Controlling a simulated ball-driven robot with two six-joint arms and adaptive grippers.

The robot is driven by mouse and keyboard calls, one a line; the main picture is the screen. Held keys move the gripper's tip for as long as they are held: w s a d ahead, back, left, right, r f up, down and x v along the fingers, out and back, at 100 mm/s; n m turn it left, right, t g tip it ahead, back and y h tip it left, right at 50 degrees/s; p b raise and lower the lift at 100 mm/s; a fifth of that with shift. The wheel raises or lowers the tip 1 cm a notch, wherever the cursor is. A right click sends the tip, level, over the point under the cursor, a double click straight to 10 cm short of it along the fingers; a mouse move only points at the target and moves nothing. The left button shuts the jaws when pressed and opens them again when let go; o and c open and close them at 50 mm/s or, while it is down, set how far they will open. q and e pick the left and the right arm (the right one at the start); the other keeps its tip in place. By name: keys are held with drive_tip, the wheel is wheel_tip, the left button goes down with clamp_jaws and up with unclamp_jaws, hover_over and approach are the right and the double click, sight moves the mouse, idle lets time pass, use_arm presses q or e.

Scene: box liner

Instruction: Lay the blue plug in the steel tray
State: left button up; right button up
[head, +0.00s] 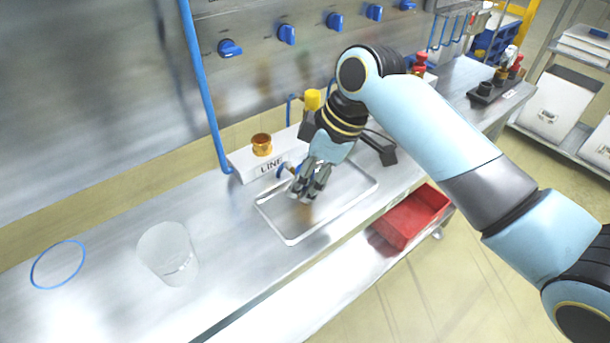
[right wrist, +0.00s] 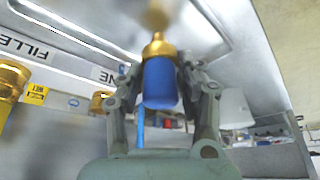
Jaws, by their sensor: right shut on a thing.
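The blue plug (right wrist: 160,82) has a gold-coloured metal end and sits between the fingers of my right gripper (right wrist: 163,78) in the right wrist view. The gripper is shut on it. In the head view my right gripper (head: 306,192) points down over the steel tray (head: 291,240), a shallow rectangular tray on the bench. The fingers largely hide the plug there. The gap between plug and tray is hard to judge. My left gripper is not in view.
A white block labelled LINE with a brass fitting (head: 262,144) stands behind the tray. A clear cup (head: 168,253) and a blue ring (head: 58,264) are on the bench at left. A red bin (head: 411,218) is below the bench's front edge. Blue knobs line the back panel.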

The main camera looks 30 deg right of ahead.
drive_tip(key=o, duration=1.2)
drive_tip(key=v, duration=1.2)
